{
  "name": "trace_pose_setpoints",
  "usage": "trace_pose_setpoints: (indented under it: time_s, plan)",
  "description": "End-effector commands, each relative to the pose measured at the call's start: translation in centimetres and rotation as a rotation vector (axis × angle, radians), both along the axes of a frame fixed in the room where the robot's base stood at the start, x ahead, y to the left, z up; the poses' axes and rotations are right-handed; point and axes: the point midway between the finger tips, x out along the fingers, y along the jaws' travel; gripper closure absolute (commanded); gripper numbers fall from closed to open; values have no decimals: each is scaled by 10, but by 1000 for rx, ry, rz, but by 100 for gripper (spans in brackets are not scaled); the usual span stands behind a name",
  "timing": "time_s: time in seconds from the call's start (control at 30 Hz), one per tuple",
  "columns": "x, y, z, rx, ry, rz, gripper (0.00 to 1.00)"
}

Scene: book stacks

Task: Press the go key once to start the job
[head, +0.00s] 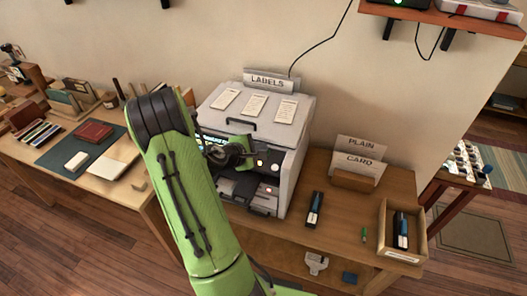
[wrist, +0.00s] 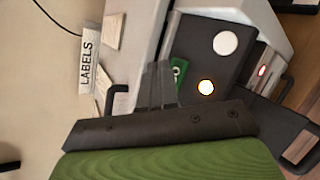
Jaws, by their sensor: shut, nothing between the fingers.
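The label machine (head: 290,140) is a pale box on the wooden table under a LABELS sign, with a dark front panel. In the wrist view the panel (wrist: 207,65) carries a large white round key (wrist: 225,43) and a smaller glowing white key with an orange rim (wrist: 206,87). A green plate (wrist: 178,72) with part of a letter, seemingly an O, is partly hidden by my fingers; which key it names I cannot tell. My gripper (wrist: 160,80) is shut and empty, in front of the panel beside the keys. Contact is not visible. In the head view my gripper (head: 247,155) partly covers the panel.
A red light (wrist: 262,71) shows lower on the machine. PLAIN and CARD signs stand in a wooden holder (head: 354,181) to the right. A wall shelf (head: 450,18) is above right.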

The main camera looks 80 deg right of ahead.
Motion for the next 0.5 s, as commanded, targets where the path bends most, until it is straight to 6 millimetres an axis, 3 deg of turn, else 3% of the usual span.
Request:
trace_pose_setpoints:
  time_s: [0.5]
  plan:
    - [0,-2,-8,0,0,0,100]
